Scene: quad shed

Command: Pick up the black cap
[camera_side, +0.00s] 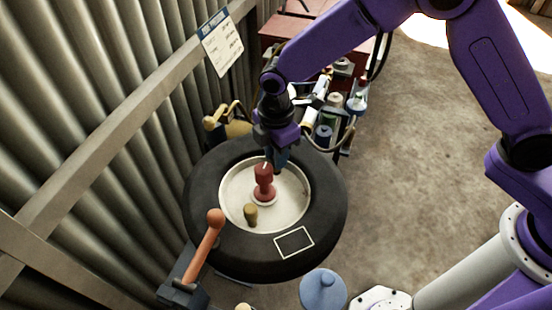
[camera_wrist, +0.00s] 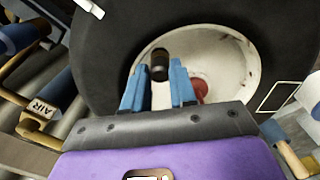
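The black cap (camera_wrist: 159,70) is a short dark cylinder with a brownish top, standing on the pale wheel hub (camera_wrist: 236,48) near its rim in the wrist view. My gripper (camera_wrist: 158,68) is open, its two blue fingers on either side of the cap's line with visible gaps. I cannot tell whether the cap is between the tips or just beyond them. In the side view my gripper (camera_side: 281,158) points down over the hub's far side, behind a red knobbed part (camera_side: 264,181), and I cannot make out the black cap there.
A black tyre (camera_side: 205,195) surrounds the hub. An olive-brass stub (camera_side: 250,214) stands beside the red part, which also shows behind the right finger (camera_wrist: 201,90). An orange-handled lever (camera_side: 204,246) stands front left. Bottles and hoses (camera_side: 335,110) crowd the back. Bare floor lies right.

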